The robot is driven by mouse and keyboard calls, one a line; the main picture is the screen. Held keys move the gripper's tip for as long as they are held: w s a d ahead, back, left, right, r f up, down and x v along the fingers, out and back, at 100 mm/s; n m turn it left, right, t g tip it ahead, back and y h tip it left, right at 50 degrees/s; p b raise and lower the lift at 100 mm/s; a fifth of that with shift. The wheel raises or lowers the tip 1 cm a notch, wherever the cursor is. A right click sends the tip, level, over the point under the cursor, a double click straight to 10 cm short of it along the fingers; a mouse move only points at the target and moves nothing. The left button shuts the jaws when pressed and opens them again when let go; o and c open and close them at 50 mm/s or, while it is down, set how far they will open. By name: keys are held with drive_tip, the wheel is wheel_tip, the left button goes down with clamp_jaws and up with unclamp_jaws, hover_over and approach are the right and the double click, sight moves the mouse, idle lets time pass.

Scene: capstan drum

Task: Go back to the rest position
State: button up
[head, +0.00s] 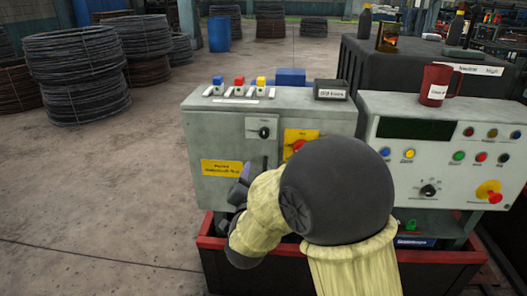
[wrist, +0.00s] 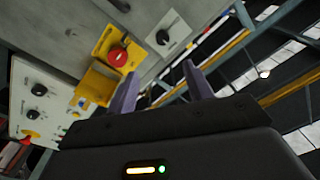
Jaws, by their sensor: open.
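My gripper (head: 240,188) is in front of the grey control box (head: 200,130), low near its yellow label, partly hidden by my own arm. In the wrist view my gripper (wrist: 160,92) shows two purple-grey fingers spread apart with nothing between them. The fingers point up toward the box front. A red rotary switch on a yellow plate (head: 310,134) is partly covered by my arm; the red switch also shows in the wrist view (wrist: 118,57), left of the fingers. A black knob (head: 264,132) sits on a grey plate, and it also shows in the wrist view (wrist: 163,37).
A second panel (head: 375,175) with buttons, a dark display and a red emergency button (head: 494,197) stands at the right. A red mug (head: 436,84) is on top of it. A red-rimmed bin (head: 215,255) lies below. Wire coils (head: 75,70) stand back left; the left floor is clear.

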drive_tip(key=s+d+f+n+g+y, duration=0.2)
drive_tip(key=s+d+f+n+g, duration=0.25)
drive_tip(key=d+f+g, duration=0.45)
drive_tip(key=s+d+f+n+g+h, duration=0.1)
drive_tip(key=s+d+f+n+g, duration=0.35)
drive_tip(key=s+d, duration=0.9)
wheel_tip(320, 180, up, 21)
drive_tip(key=s+a+m+g+p, duration=0.1)
drive_tip(key=s+g+p, duration=0.1)
drive_tip(key=p, duration=2)
drive_tip(key=shift+a+m+g+h, duration=0.25)
drive_tip(key=shift+m+g+h, duration=0.05)
drive_tip(key=shift+m+g, duration=0.1)
drive_tip(key=shift+s, duration=0.1)
